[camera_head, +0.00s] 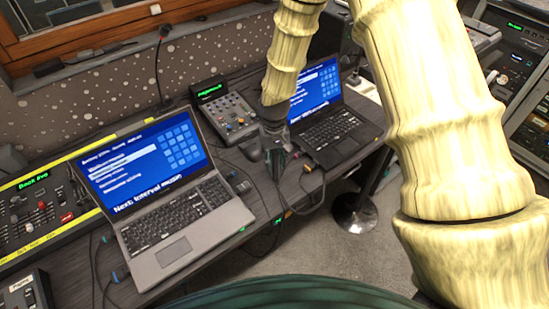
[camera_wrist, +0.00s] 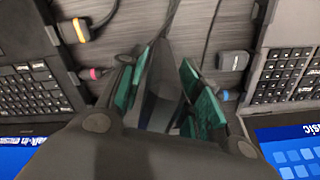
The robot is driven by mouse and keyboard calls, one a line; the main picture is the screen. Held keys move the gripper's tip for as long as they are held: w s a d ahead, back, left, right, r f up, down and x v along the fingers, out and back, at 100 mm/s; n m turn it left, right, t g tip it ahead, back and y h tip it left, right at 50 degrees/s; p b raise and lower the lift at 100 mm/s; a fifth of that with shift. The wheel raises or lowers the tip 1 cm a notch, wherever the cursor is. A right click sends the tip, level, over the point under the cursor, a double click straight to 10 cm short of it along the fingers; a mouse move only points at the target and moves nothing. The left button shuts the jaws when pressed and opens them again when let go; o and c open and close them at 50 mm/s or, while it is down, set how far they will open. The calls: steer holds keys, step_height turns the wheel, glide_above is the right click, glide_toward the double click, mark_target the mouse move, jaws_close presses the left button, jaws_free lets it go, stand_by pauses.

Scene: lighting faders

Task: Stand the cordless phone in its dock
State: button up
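My gripper (camera_head: 274,150) points down at the desk between two laptops. In the wrist view its green finger pads (camera_wrist: 165,90) stand apart. A dark grey, narrow shape (camera_wrist: 163,75) lies between the pads; it may be the cordless phone, but I cannot make out its keys or outline. Whether the pads touch it is not clear. I cannot pick out the dock in either view; my arm and gripper hide part of the desk.
An open grey laptop (camera_head: 170,250) stands left and a black laptop (camera_head: 338,130) right of my gripper. A small mixer (camera_head: 228,112) is behind. A yellow-edged fader desk (camera_head: 40,215) is far left. Cables and an orange-ended plug (camera_wrist: 82,30) lie on the dark wood.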

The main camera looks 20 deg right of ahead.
stand_by(0.3)
steer(key=shift+o, duration=0.4)
steer(key=shift+r+b, duration=1.55)
steer(key=shift+r, duration=4.5)
steer(key=f+b, duration=0.1)
steer(key=b, duration=0.1)
steer(key=shift+a+b, duration=0.15)
steer(key=shift+b, duration=0.25)
steer(key=shift+s+a+f+b, duration=0.15)
steer(key=shift+b, duration=0.95)
steer(key=shift+f+p, duration=0.4)
steer(key=shift+f, duration=2.15)
steer(key=shift+w+d+f+p, duration=0.1)
steer(key=shift+f+p, duration=0.1)
steer(key=shift+f, duration=0.4)
steer(key=shift+w+d+f+p, duration=0.1)
steer(key=shift+d+f+p, duration=0.1)
steer(key=shift+f, duration=0.4)
steer(key=shift+d+f+p, duration=0.1)
steer(key=shift+f+p, duration=0.1)
steer(key=shift+f, duration=0.4)
steer(key=shift+a+f, duration=0.1)
steer(key=shift+f, duration=0.7)
steer(key=shift+c, duration=0.3)
